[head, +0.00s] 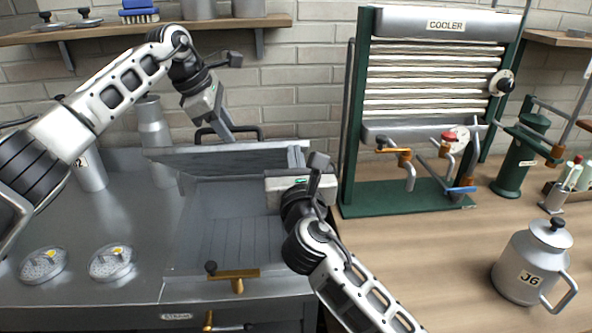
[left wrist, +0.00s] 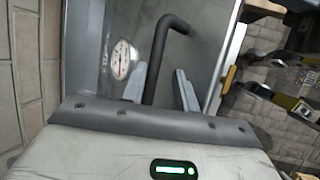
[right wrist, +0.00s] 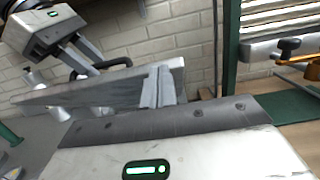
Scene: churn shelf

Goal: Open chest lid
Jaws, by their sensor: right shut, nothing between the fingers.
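The chest's grey metal lid (head: 225,160) stands raised at the back of the steel chest, its near face and edge towards me. It also shows in the right wrist view (right wrist: 95,92). In the left wrist view a black bent handle (left wrist: 160,58) and a round dial (left wrist: 123,60) are on the lid. My left gripper (head: 228,138) is behind the lid; its fingers (left wrist: 160,90) are apart, with the handle between them. Contact is not clear. My right gripper (head: 298,152) is shut and empty at the lid's right end; its fingers (right wrist: 158,82) overlap the lid's edge in view.
A green cooler frame (head: 350,150) with taps stands right of the chest. A grey can (head: 530,265) stands on the wooden counter. Two round gauges (head: 112,262) sit on the metal top at left, with milk cans behind. A shelf runs along the brick wall.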

